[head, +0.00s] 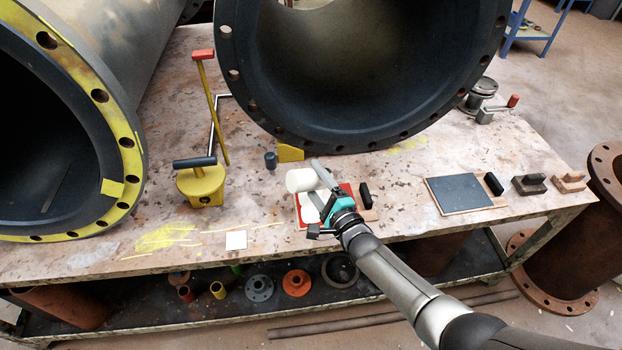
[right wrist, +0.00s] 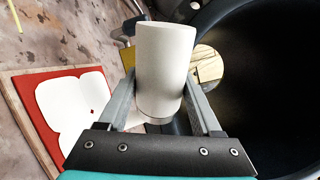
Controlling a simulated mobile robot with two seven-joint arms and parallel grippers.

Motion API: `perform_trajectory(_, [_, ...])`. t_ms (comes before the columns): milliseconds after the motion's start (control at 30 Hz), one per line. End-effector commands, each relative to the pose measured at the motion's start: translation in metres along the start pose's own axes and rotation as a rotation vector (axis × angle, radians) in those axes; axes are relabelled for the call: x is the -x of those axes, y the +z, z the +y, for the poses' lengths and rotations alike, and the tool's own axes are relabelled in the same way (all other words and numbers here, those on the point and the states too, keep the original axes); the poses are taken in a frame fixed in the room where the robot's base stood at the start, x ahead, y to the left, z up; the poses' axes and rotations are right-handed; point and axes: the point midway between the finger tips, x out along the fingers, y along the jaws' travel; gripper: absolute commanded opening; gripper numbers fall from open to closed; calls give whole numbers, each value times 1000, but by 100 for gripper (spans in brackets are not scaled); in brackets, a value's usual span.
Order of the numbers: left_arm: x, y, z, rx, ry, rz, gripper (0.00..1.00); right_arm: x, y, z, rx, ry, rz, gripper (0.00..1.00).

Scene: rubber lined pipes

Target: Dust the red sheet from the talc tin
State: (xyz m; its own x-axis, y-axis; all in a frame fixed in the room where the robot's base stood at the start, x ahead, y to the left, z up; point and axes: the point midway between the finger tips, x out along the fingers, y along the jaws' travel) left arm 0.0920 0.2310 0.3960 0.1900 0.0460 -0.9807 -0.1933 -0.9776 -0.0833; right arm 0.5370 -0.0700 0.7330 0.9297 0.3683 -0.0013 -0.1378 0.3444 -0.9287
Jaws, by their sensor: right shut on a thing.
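The white talc tin (head: 301,180) is in my right gripper (head: 318,183), tipped on its side above the bench. In the right wrist view the tin (right wrist: 165,65) sits between both fingers of the gripper (right wrist: 163,95). The red sheet (head: 347,190) lies on a wooden board beneath, partly hidden by my gripper. In the right wrist view a flat white patch with rounded lobes covers much of the red sheet (right wrist: 27,90); a small red spot shows inside it. Red is bare around the patch. My left gripper is out of view.
A dark-lined pipe flange (head: 245,100) stands close behind the tin. Right of the sheet are a black handle (head: 364,195) and a dark grey sheet (head: 458,193) on a board. A yellow stand (head: 203,185) and small white square (head: 236,240) are to the left.

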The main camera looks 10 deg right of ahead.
Motion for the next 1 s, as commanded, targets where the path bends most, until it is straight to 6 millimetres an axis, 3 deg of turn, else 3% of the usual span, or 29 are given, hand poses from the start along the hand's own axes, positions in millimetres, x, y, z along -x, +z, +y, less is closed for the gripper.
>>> perform_trajectory(533, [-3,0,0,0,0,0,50,10,-28,-13,2,-4,-2,0])
perform_trajectory(1000, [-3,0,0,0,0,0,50,11,-30,-14,0,-4,-2,0])
